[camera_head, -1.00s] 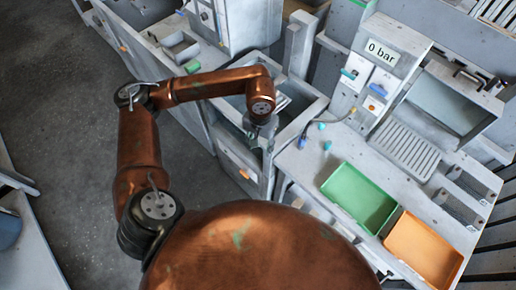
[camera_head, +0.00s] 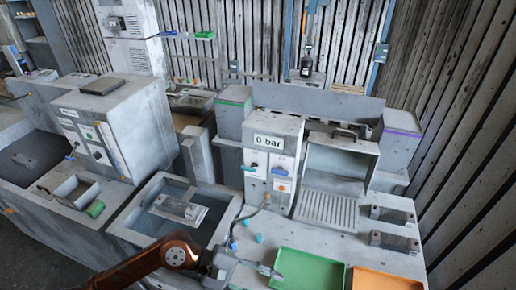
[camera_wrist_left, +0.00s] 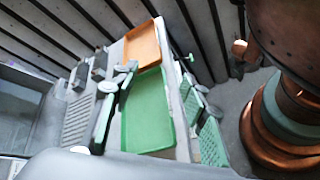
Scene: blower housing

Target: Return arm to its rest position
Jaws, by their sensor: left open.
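My left arm (camera_head: 150,262), copper-coloured, comes in along the lower left edge of the head view. Its grey left gripper (camera_head: 252,270) is open and seems empty, over the bench front just left of the green tray (camera_head: 306,270). In the left wrist view the grey gripper parts show in front of the green tray (camera_wrist_left: 148,112); contact with it cannot be told. Most of the arm is cut off below the head view. My right gripper is in neither view.
An orange tray (camera_head: 385,281) lies right of the green one. A "0 bar" unit (camera_head: 272,160) with a hose stands behind, small blue-green caps (camera_head: 258,238) near it. A sunken basin (camera_head: 150,222) lies left of the gripper. A grey cabinet (camera_head: 118,125) stands further left.

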